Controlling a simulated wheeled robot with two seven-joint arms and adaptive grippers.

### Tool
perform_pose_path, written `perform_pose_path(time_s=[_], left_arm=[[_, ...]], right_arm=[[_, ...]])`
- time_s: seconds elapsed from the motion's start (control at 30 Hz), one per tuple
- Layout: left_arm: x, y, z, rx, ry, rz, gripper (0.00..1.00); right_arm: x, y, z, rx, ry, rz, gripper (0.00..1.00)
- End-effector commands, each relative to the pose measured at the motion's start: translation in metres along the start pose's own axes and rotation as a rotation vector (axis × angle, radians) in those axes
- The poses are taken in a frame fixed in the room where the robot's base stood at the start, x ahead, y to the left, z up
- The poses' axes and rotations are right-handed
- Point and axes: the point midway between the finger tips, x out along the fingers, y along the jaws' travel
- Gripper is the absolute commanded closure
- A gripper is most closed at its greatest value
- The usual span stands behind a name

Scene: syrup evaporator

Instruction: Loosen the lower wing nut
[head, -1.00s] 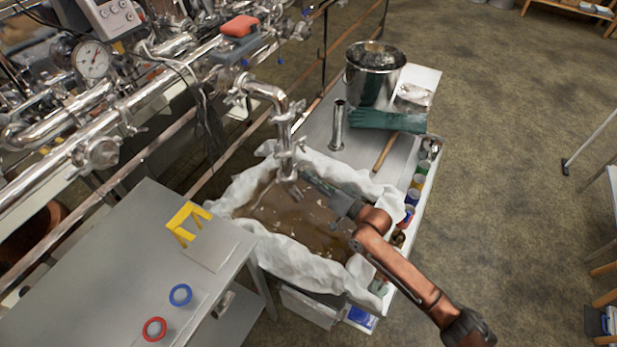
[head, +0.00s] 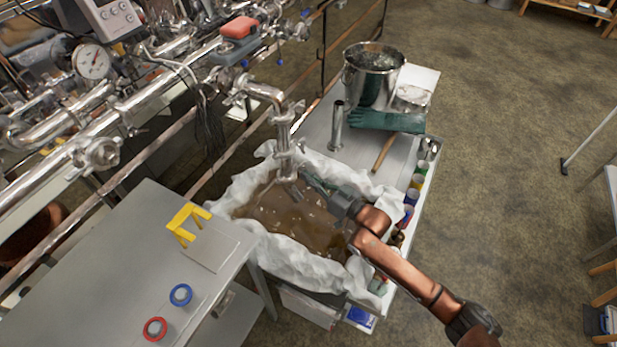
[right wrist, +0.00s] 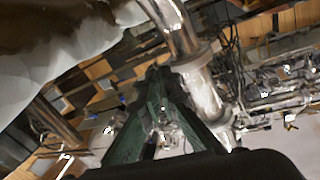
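A bent steel pipe (head: 282,118) comes down over a cloth-lined tub of brown syrup (head: 285,220). Its lower clamp (head: 285,154) is near the pipe's bottom, and the clamp also shows in the right wrist view (right wrist: 196,55). My right gripper (head: 305,172) reaches in from the right over the tub, its fingertips beside this clamp. In the right wrist view its dark green fingers (right wrist: 158,76) come together at the tips against the clamp's side. The lower wing nut is hidden there, between or behind the tips. My left gripper is out of view.
A grey table (head: 110,265) at front left bears a yellow stand (head: 186,222), a blue ring (head: 180,294) and a red ring (head: 154,329). A steel pot (head: 370,80), an upright metal tube (head: 337,128) and green gloves (head: 385,121) stand or lie behind the tub.

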Motion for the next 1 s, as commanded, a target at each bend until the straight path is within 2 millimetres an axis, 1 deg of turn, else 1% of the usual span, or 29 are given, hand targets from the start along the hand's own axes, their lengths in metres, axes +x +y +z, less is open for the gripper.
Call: perform_pose_path(time_s=[0.3,0.33,0.47,0.63,0.77,0.87,1.0], left_arm=[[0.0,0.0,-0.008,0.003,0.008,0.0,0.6],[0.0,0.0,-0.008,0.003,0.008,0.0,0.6],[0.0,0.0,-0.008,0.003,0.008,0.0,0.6],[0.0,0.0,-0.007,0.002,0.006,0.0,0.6],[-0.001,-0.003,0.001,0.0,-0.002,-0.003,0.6],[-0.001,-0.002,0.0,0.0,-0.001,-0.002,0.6],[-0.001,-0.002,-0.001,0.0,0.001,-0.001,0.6]], right_arm=[[0.0,0.001,0.002,0.001,-0.004,0.002,1.0],[0.0,0.001,0.002,0.001,-0.004,0.002,0.96],[0.0,0.001,0.002,0.001,-0.003,0.001,0.87],[0.0,0.0,0.001,0.001,-0.002,0.0,0.87],[-0.002,0.0,0.001,0.001,-0.002,0.0,0.87],[-0.01,0.001,0.001,0.001,-0.002,0.001,0.87],[-0.035,0.001,0.002,0.001,-0.004,0.001,0.87]])
